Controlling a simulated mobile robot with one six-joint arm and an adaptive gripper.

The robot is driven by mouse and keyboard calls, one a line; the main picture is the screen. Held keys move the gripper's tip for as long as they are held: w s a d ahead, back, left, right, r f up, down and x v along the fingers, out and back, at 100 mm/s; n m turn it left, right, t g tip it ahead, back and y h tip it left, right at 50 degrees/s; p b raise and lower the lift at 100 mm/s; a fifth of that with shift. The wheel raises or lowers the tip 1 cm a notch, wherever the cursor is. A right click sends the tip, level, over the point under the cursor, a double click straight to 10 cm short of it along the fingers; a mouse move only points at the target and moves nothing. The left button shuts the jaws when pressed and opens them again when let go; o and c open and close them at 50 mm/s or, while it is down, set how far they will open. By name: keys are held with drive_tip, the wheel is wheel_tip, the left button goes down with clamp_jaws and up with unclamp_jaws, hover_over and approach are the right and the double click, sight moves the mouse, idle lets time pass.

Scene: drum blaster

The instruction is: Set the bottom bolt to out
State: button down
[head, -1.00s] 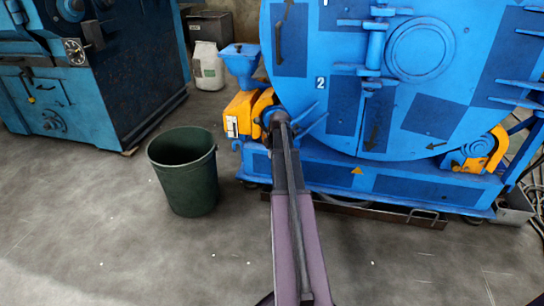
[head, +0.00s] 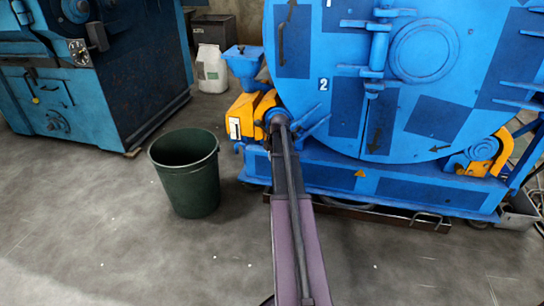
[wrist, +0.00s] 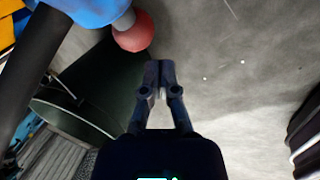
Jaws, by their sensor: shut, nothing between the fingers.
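The blue drum blaster (head: 430,115) fills the right of the head view, its round door facing me. In the wrist view, a red ball knob (wrist: 132,31) on a pale stem sticks out from a blue part. My gripper (wrist: 160,66) is shut and empty, to the right of and below the knob in the picture, apparently apart from it. In the head view my arm hides the gripper.
A green bin (head: 187,185) stands left of my arm; it also shows in the wrist view (wrist: 85,92). Yellow housings (head: 248,112) flank the drum's base. A dark blue machine (head: 90,75) stands at far left. The grey floor in front is clear.

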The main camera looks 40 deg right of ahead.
drive_tip(key=s+a+r+p, duration=0.4)
drive_tip(key=s+r+p, duration=0.1)
drive_tip(key=r+p, duration=0.5)
drive_tip(key=shift+r, duration=0.25)
idle(0.3)
drive_tip(key=shift+a, duration=0.2)
idle(0.5)
